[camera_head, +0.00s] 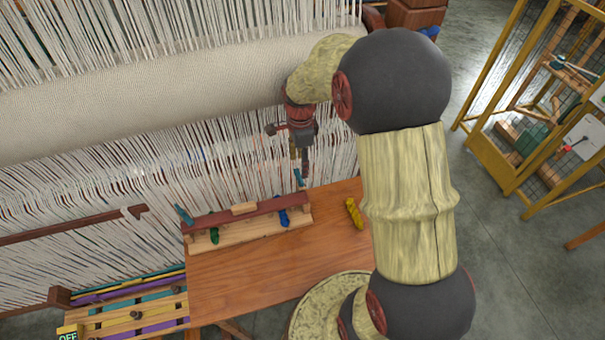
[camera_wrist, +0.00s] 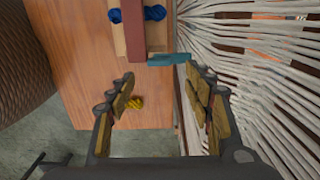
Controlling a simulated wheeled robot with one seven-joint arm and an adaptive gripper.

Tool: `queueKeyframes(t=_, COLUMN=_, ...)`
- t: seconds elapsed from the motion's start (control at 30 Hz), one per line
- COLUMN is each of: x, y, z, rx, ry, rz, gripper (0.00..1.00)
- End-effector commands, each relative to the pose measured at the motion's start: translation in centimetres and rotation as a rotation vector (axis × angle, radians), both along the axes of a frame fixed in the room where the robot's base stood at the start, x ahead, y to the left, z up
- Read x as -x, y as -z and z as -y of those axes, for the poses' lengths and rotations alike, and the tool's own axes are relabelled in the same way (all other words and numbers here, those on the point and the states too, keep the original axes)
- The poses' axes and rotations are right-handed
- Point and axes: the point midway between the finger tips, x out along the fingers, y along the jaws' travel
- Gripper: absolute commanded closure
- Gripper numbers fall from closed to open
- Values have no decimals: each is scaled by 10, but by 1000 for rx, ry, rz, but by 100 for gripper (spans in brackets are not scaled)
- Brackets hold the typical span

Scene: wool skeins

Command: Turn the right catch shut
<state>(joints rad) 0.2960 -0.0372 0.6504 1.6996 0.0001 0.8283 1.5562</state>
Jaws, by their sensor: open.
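The right catch (camera_head: 298,177) is a small teal piece at the right end of a dark red bar (camera_head: 225,217). It also shows in the wrist view (camera_wrist: 172,60), where it sticks out crosswise from the bar's end toward the white threads. The left catch (camera_head: 183,214) is teal too and slants away from the bar's left end. My gripper (camera_head: 304,172) is over the right end of the bar, close to the right catch. In the wrist view its fingers (camera_wrist: 160,80) are apart with nothing between them, and the catch lies just beyond the fingertips. Contact cannot be told.
The bar lies over a pale wooden base (camera_head: 262,228) with a green skein (camera_head: 214,236) and a blue skein (camera_head: 284,218). A yellow skein (camera_head: 354,213) lies right on the wooden table (camera_head: 250,275). Loom threads (camera_head: 130,170) hang close behind. The table's front middle is clear.

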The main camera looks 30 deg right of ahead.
Motion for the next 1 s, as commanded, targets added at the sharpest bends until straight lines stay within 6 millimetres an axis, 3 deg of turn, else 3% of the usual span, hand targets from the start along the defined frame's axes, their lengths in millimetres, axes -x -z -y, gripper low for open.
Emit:
queueKeyframes(t=0.5, x=1, y=68, z=0, rx=-1, ry=-1, rz=-2, gripper=48)
queueKeyframes(t=0.87, x=1, y=75, z=0, rx=0, ry=-1, rz=0, gripper=48)
queueKeyframes(t=1.0, x=1, y=75, z=0, rx=0, ry=-1, rz=0, gripper=55)
